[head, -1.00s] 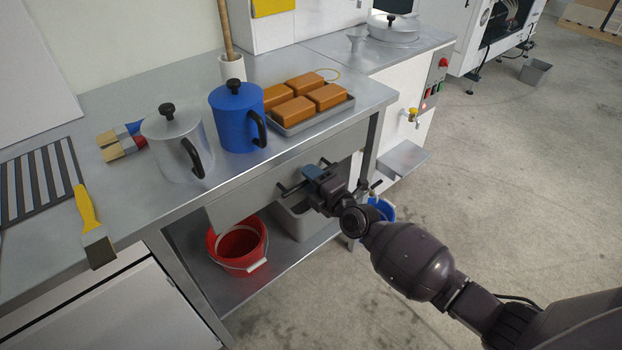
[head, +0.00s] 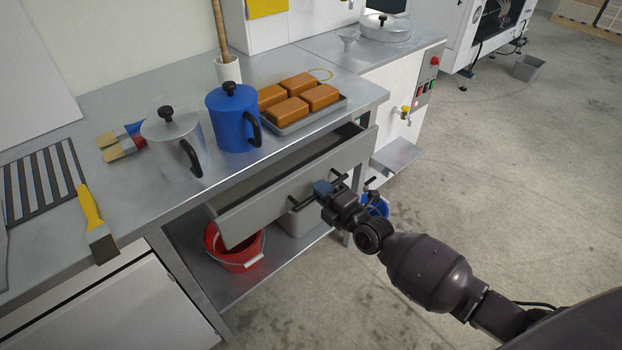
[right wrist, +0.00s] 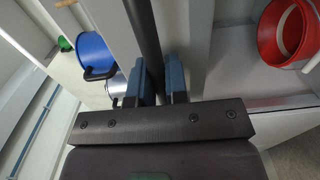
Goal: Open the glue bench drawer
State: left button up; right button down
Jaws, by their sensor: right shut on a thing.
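The grey glue bench drawer (head: 270,208) is partly open in the head view, its front standing out from under the bench top and a dark gap showing behind it. Its dark bar handle (head: 301,206) runs across the front. My right gripper (head: 323,188) is shut on the handle. In the right wrist view the blue fingertips (right wrist: 162,82) stand on either side of the dark handle bar (right wrist: 144,35). What lies in the drawer is hidden. My left gripper is in neither view.
On the bench top (head: 200,208) stand a silver pot (head: 172,145), a blue pot (head: 230,122) and a tray (head: 310,119) of several orange-brown blocks. A red bucket (head: 236,255) sits on the lower shelf. The floor (head: 490,190) to the right is clear.

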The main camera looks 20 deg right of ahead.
pick_arm(q)
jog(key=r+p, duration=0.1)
jog(key=p, duration=0.1)
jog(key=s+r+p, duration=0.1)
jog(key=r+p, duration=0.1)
jog(key=p, duration=0.1)
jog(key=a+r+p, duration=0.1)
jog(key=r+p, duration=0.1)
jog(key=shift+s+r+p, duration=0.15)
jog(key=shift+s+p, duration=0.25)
pick_arm(e)
jog(key=v, duration=2.8)
jog(key=shift+s, duration=0.1)
jog(key=c, duration=1.2)
grip_release()
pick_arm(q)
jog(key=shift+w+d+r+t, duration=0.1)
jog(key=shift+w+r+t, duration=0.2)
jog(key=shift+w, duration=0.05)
pick_arm(e)
jog(key=shift+o, duration=0.2)
jog(key=shift+r, duration=0.1)
